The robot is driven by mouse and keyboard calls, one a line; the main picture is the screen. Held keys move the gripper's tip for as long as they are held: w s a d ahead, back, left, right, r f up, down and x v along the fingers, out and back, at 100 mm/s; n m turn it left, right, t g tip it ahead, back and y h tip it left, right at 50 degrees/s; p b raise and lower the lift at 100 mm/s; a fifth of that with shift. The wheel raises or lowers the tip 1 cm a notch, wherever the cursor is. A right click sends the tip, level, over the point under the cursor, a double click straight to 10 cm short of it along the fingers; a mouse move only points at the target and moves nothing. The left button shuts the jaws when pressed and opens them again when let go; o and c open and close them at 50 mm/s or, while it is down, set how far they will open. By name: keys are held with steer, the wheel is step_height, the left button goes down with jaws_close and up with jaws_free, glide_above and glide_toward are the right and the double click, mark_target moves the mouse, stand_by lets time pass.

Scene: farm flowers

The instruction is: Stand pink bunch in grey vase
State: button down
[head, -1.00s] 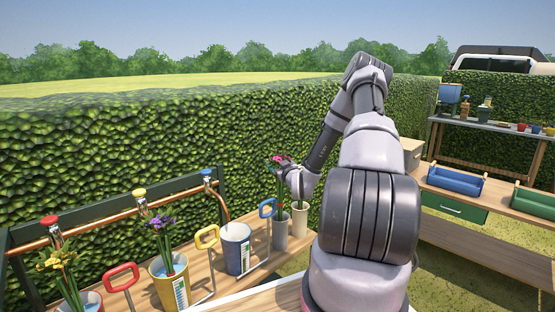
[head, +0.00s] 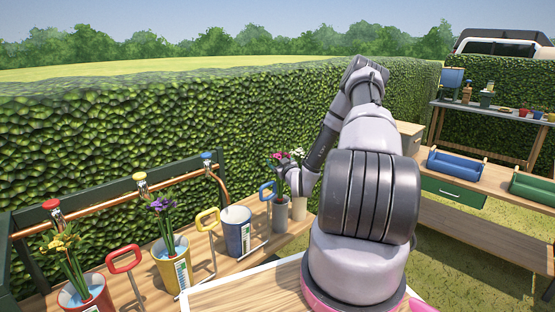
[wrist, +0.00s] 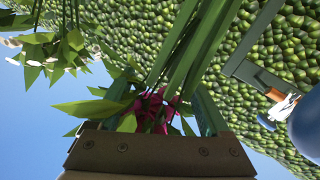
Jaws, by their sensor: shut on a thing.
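The pink bunch (head: 277,158) is upright in the head view, with long green stems. My gripper (head: 284,171) is shut on its stems just below the blooms. The grey vase (head: 280,217) stands on the wooden bench directly under the bunch. The stems reach down to the vase's mouth, and I cannot tell how deep their lower ends are. In the wrist view the pink blooms (wrist: 155,108) show behind green stems and leaves at my gripper. The vase is not seen there.
A cream vase (head: 299,209) with white flowers (head: 299,153) stands close on the right. A blue bucket (head: 236,231) with a blue handle beside it is on the left. Further left are a yellow bucket (head: 170,272) with purple flowers and a red bucket (head: 88,298) with yellow flowers.

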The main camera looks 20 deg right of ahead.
jaws_free()
steer(key=s, duration=1)
steer(key=shift+s+a, duration=0.2)
steer(key=shift+s, duration=0.2)
stand_by(0.4)
